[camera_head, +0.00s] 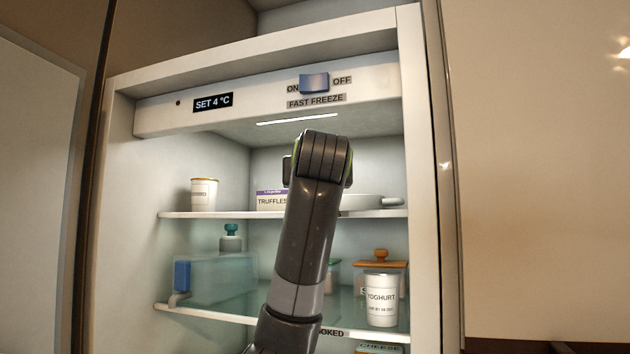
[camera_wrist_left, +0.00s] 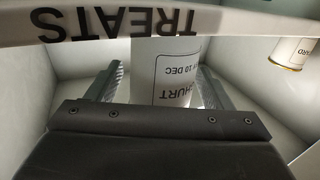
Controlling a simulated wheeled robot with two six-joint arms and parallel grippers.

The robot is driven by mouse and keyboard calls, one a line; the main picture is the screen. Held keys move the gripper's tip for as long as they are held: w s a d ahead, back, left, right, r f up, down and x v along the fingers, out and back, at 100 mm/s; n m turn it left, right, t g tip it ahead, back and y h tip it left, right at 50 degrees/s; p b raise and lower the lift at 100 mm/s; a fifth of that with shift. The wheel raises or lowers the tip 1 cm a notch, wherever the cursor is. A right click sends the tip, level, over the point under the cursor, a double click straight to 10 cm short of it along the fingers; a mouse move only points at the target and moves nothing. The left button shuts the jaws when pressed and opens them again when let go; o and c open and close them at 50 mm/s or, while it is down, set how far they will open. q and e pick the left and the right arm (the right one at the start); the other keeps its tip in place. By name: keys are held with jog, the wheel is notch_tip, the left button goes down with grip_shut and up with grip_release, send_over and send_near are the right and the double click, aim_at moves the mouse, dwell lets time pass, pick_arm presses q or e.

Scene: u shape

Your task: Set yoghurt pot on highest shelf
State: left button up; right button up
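In the left wrist view, which is upside down, a white yoghurt pot (camera_wrist_left: 165,75) with a "10 DEC" label stands between the fingers of my left gripper (camera_wrist_left: 162,78). Whether the fingers press on it is unclear. A strip lettered "TREATS" (camera_wrist_left: 100,22) crosses in front of the pot's lower part. In the head view my arm reaches up to the highest shelf (camera_head: 225,214) and hides this pot and the fingers. Another yoghurt pot (camera_head: 381,300) stands on the shelf below, at the right. My right gripper is in neither view.
On the highest shelf are a white pot (camera_head: 204,194) at the left, a truffles box (camera_head: 270,200) and a white dish (camera_head: 362,202). The refrigerator's side wall (camera_head: 418,150) bounds the right.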

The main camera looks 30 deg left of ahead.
pick_arm(q)
jog(key=shift+r, duration=0.1)
jog(key=shift+s+r, duration=0.1)
jog(key=shift+r, duration=0.05)
jog(key=shift+s+d, duration=0.15)
jog(key=b+v, duration=0.7)
jog(key=v, duration=0.4)
jog(key=shift+s+d, duration=0.15)
jog(key=shift+s, duration=0.1)
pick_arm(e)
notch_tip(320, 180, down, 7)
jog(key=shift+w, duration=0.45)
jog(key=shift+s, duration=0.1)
